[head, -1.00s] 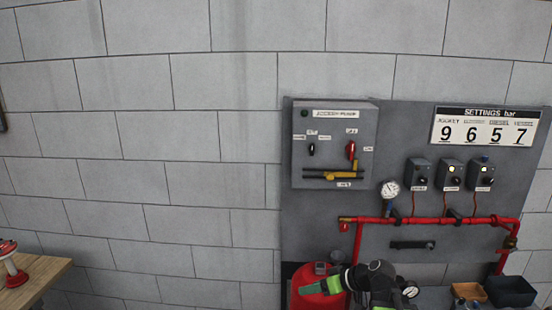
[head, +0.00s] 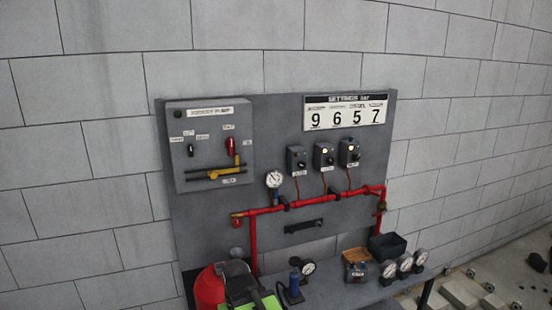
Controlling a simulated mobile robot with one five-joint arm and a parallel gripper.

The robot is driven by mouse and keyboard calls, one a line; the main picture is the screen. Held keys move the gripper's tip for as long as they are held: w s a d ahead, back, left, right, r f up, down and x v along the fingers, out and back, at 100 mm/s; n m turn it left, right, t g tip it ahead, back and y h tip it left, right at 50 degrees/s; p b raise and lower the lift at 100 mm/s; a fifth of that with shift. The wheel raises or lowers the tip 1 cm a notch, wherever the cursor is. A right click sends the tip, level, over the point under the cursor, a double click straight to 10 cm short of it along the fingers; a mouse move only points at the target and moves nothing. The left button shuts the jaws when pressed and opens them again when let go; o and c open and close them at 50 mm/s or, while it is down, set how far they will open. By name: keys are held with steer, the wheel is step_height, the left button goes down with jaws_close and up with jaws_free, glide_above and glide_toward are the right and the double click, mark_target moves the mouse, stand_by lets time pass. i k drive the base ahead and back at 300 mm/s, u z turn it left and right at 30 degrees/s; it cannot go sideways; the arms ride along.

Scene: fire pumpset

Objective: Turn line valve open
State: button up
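A red pipe (head: 310,200) runs across the grey panel in the head view, rising to the right. I cannot tell which of these is the line valve, nor whether either is open. A round gauge (head: 274,179) stands above the pipe. My gripper cannot be made out in the head view.
A grey control box (head: 205,145) and a settings board (head: 345,112) are on the panel. Floor blocks lie at right.

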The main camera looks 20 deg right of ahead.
mark_target(381, 213)
steer(key=z, duration=1.6)
steer(key=i, duration=1.35)
steer(key=u, duration=0.3)
